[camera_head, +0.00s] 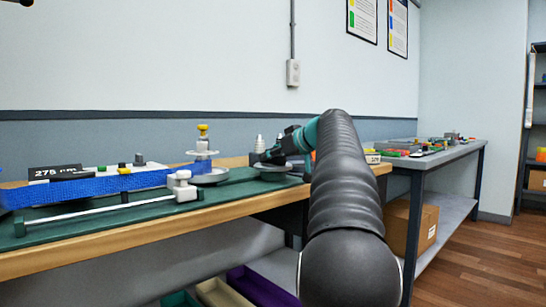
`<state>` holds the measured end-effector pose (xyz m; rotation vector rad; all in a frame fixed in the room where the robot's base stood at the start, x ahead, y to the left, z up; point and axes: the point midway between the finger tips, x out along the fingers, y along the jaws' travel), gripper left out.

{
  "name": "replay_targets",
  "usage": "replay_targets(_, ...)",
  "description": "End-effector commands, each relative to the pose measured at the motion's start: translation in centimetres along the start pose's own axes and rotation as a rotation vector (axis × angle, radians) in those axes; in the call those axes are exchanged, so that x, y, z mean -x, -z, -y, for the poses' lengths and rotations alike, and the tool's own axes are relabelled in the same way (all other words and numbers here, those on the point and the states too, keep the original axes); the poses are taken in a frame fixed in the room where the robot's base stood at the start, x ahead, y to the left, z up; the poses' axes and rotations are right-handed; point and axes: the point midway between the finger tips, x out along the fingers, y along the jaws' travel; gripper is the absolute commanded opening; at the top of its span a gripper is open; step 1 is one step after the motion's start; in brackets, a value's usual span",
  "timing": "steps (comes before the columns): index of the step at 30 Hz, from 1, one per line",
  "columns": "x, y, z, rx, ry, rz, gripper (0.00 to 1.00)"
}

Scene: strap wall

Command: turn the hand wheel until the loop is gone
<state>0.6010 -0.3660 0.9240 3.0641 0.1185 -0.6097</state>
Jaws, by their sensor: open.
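A second grey round disc (272,175) sits further right, below my gripper. I cannot tell for certain which of these round parts is the hand wheel. My gripper (263,157) is open, just above the right disc and partly hidden by my arm; contact cannot be made out.
A dark sign reading 275 (55,172) stands behind the strap. A second table (440,156) with small parts is at right. Coloured bins (262,287) sit below the bench.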

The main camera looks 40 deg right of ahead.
Motion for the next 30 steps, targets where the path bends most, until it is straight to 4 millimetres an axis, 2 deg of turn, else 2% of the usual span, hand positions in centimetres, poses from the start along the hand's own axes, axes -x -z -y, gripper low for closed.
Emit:
replay_targets(2, 0.02, 0.0, 0.01, 0.0, 0.0, 0.0, 0.42)
replay_targets(7, 0.03, 0.0, 0.01, 0.0, 0.0, 0.0, 0.0)
replay_targets(19, 0.01, -0.03, 0.13, -0.011, -0.028, 0.001, 0.0)
replay_targets(30, 0.01, 0.07, 0.19, -0.084, -0.206, 0.0, 0.0)
